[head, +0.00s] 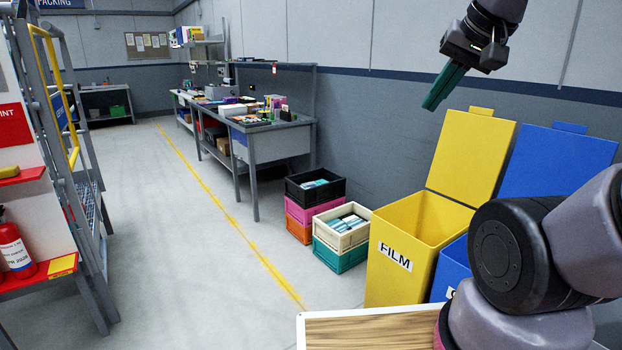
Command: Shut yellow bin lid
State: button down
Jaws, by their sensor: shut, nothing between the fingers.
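The yellow bin (388,268) labelled FILM stands on the floor at the right of the head view. Its yellow lid (472,155) is open, tilted up and back toward the wall. My gripper (432,103), with green fingers, is shut and empty. In the picture it hangs above and just left of the raised lid's top edge, apart from it. The bin's opening shows, but its floor is hidden.
A blue bin (451,268) with its blue lid (562,160) raised stands right of the yellow one, partly behind my arm. Stacked crates (341,240) stand left of the bins. A workbench (262,143) is farther back. A wooden top (370,332) is in front. The floor at left centre is clear.

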aim_at(469, 154)
jog(key=i+j+u, duration=0.3)
jog(key=i, duration=0.25)
jog(key=i+j+u, duration=0.3)
jog(key=i, duration=0.25)
jog(key=i+u, duration=0.3)
jog(key=i, duration=0.25)
jog(key=i+j+z, duration=0.1)
jog(key=i+z, duration=0.35)
jog(key=i, duration=0.4)
jog(key=i+z, duration=0.2)
jog(key=z, duration=0.25)
jog(key=i+z, duration=0.2)
jog(key=z, duration=0.3)
jog(key=i+j+z, duration=0.15)
jog(key=z, duration=0.3)
jog(key=i+z, duration=0.2)
jog(key=z, duration=0.2)
jog(key=i+z, duration=0.2)
jog(key=z, duration=0.2)
jog(key=i+j+z, duration=0.15)
jog(key=z, duration=0.25)
jog(key=i+j+z, duration=0.15)
jog(key=z, duration=0.25)
